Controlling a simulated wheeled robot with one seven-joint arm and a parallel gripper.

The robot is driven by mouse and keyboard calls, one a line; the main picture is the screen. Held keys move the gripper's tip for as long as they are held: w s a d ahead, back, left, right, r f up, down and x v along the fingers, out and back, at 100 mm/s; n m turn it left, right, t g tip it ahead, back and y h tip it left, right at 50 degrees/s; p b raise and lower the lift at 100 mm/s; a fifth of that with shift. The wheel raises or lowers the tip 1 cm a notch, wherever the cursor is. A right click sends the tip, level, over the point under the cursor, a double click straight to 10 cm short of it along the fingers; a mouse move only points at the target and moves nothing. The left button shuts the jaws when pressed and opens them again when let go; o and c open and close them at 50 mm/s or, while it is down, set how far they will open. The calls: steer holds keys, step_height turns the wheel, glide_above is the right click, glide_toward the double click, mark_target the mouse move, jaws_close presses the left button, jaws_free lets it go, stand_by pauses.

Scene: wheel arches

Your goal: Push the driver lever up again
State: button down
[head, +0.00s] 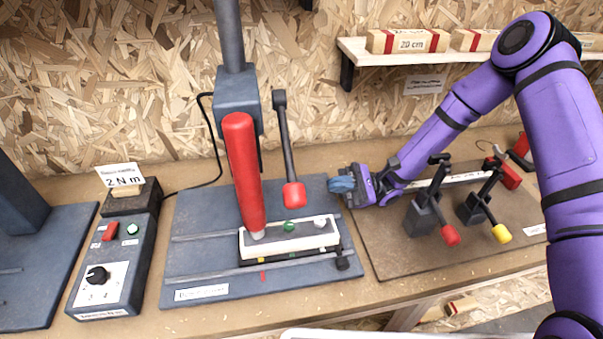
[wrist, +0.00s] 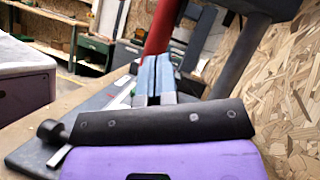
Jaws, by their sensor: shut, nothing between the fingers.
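The driver lever (head: 287,140) is a dark bar on the right side of the stand's head. It hangs down and ends in a red knob (head: 294,195). The red driver (head: 243,175) stands nearly upright left of it, its tip down at the white-topped workpiece (head: 270,243). My gripper (head: 340,185), with blue fingertips, is shut and empty, a little right of the knob at a similar height in the picture. In the wrist view the shut fingertips (wrist: 155,78) point towards the red driver (wrist: 162,25). I cannot make out the knob there.
A control box (head: 118,250) with a "2 N m" card stands left of the driver's base plate (head: 200,270). Two toggle clamps with red (head: 450,235) and yellow (head: 501,233) handles stand right of my gripper. A shelf (head: 390,58) with boxes hangs behind.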

mark_target(287, 148)
steer(key=d+r+x, duration=0.2)
steer(key=x, duration=1)
steer(key=shift+s+a+r, duration=0.3)
steer(key=shift+s+a, duration=0.05)
steer(key=shift+s, duration=0.2)
